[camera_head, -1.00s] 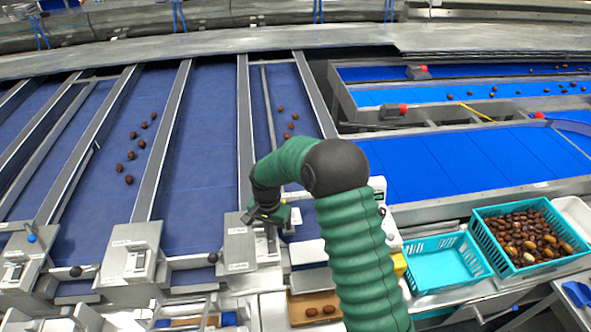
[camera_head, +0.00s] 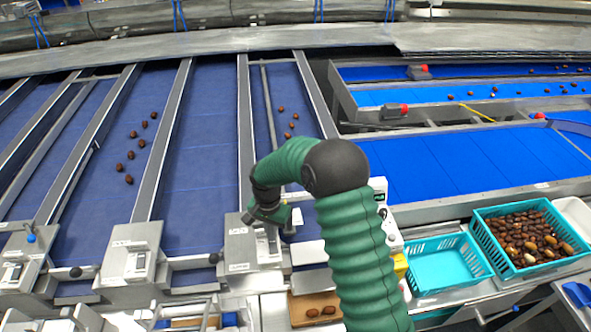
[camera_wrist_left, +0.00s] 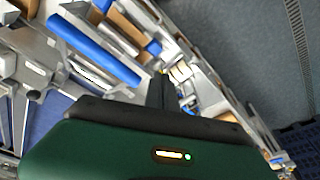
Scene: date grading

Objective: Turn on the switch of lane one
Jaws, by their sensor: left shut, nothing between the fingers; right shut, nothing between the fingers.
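A metal switch box (camera_head: 240,245) with a pale lever plate on top stands at the near end of the lane at middle. Two similar boxes, a middle one (camera_head: 128,262) and a far left one (camera_head: 14,272), stand at the ends of other lanes. Their labels are too small to read, so I cannot tell which is lane one. My right gripper (camera_head: 254,215) is shut and empty at the top of the nearest box; whether it touches the lever is unclear. My left gripper (camera_wrist_left: 160,92) is shut and empty in the left wrist view, away from the boxes.
Blue lanes (camera_head: 205,130) with metal dividers run away from me; some carry dates (camera_head: 130,157). An empty teal basket (camera_head: 440,262) and a basket full of dates (camera_head: 484,222) stand at right. A brown tray (camera_head: 300,316) holds two dates near the front.

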